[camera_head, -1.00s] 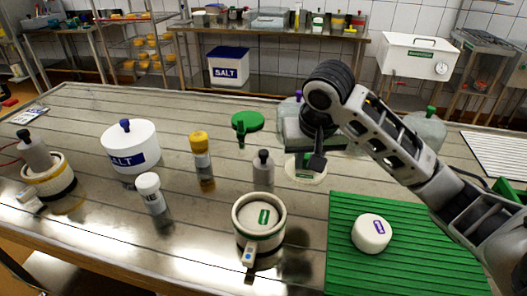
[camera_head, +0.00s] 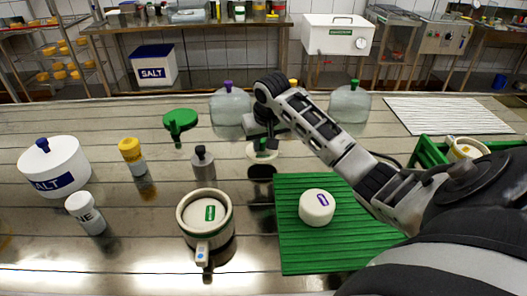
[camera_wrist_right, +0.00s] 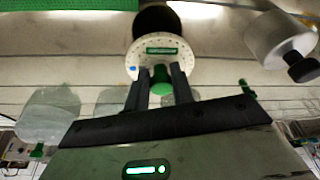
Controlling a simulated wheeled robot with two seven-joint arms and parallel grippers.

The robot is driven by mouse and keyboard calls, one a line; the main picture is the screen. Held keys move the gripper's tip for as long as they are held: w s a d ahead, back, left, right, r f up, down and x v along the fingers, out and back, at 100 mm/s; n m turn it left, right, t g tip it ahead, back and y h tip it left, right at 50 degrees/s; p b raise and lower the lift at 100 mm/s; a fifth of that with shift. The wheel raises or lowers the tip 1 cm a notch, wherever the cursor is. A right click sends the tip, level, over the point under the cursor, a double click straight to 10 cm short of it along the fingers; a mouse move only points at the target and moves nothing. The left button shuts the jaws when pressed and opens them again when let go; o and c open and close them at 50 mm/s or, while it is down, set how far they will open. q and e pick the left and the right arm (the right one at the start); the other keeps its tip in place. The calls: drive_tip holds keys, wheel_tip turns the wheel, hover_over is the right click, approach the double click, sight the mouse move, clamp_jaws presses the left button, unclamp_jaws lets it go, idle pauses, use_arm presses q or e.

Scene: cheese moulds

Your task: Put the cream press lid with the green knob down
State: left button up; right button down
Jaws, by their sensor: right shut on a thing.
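The cream press lid (camera_head: 263,155) is a pale round disc with a green label, beyond the cheese mould in the head view. My right gripper (camera_wrist_right: 160,84) is shut on that knob. In the head view my right gripper (camera_head: 266,138) is over the lid and partly hides it. A dark patch on the table shows just in front of the lid; the lid appears to be above the tabletop. My left gripper is not in view.
A cream mould (camera_head: 205,228) with a green-labelled top stands nearer. A grey weight (camera_head: 203,168) is left of the lid. Jugs (camera_head: 230,110) stand behind. A green funnel-like object (camera_head: 180,121) is farther left.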

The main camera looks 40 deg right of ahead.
sight(264, 152)
drive_tip(key=shift+s+x, duration=0.2)
drive_tip(key=shift+x, duration=0.65)
drive_tip(key=shift+s+x, duration=0.15)
drive_tip(key=shift+x, duration=0.7)
drive_tip(key=shift+a+f, duration=0.1)
drive_tip(key=shift+f, duration=0.1)
drive_tip(key=shift+f, duration=0.15)
drive_tip(key=c, duration=1.2)
unclamp_jaws()
drive_tip(key=v, duration=1.2)
drive_tip(key=shift+r, duration=0.25)
